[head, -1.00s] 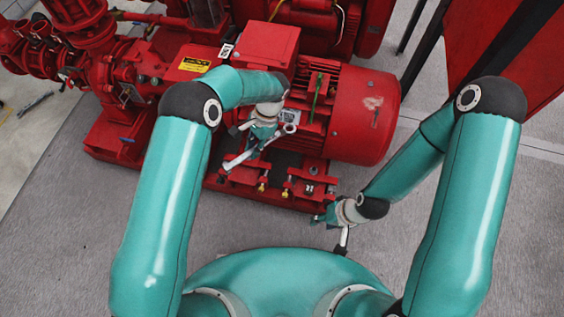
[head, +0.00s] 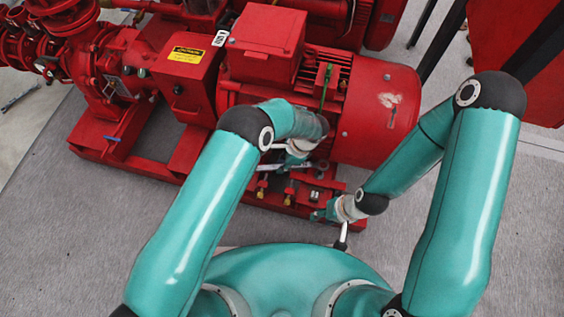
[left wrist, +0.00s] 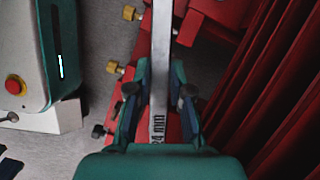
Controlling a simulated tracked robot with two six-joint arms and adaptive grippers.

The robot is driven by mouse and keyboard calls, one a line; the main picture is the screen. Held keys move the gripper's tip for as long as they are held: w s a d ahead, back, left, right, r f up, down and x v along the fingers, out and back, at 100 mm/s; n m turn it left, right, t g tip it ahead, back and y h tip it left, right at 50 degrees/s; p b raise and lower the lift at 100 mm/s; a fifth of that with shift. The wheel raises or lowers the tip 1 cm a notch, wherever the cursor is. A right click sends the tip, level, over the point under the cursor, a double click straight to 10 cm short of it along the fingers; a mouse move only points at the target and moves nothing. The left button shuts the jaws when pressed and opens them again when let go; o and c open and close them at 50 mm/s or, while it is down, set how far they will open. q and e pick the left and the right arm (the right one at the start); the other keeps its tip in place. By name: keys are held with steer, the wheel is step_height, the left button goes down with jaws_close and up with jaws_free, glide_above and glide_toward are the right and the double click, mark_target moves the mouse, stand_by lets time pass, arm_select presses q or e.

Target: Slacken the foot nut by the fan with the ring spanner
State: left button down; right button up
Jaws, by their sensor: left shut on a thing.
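My left gripper (head: 297,152) is at the near lower side of the red motor, partly hidden by its own arm. In the left wrist view the gripper (left wrist: 160,92) is shut on the ring spanner (left wrist: 162,40), a flat silver bar marked "24 mm". Its far end runs out of the top of that view. In the head view a bit of the spanner (head: 270,167) shows left of the gripper. The motor foot by the fan cowl (head: 378,112) is partly visible; I cannot make out its nut. My right gripper (head: 322,214) is low by the base frame's right end; its fingers are unclear.
The red motor (head: 340,125) and pump (head: 105,80) stand on a red base frame (head: 140,170). Brass-coloured bolts (left wrist: 115,67) stick out along the frame. Cooling fins (left wrist: 285,95) rise close on the right in the wrist view. Grey floor (head: 60,230) is clear at the left.

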arm_select(q)
steer(key=shift+a+b, duration=0.1)
steer(key=shift+b, duration=0.3)
step_height(320, 180, down, 5)
steer(key=b, duration=0.4)
steer(key=shift+b, duration=0.3)
steer(key=shift+b, duration=0.5)
stand_by(1.0)
steer(key=shift+f+b, duration=1.2)
steer(key=shift+f, duration=0.05)
steer(key=shift+s, duration=0.1)
stand_by(0.6)
